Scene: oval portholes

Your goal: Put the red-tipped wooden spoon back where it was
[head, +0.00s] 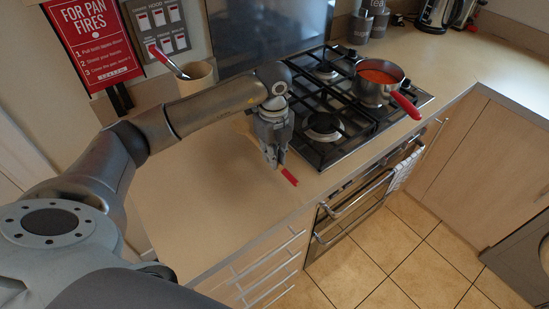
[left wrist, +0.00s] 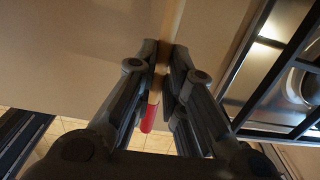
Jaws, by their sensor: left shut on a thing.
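The red-tipped wooden spoon is in my left gripper (head: 274,160), over the counter left of the hob. Its red tip (head: 289,177) sticks out toward the counter's front edge, and part of its wood shows behind the gripper. In the left wrist view, the fingers (left wrist: 161,62) are closed around the wooden handle, with the red end (left wrist: 148,118) toward the camera and the pale wood (left wrist: 173,18) running away beyond the fingertips. The spoon's far end is out of that view. I cannot tell its height above the counter. My right gripper is not in view.
A beige crock (head: 201,80) holding a red-ended utensil (head: 166,59) stands at the back by the wall. The black gas hob (head: 325,125) carries a saucepan (head: 374,87) of orange food, its red handle jutting forward. The counter (head: 200,205) at front left is clear.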

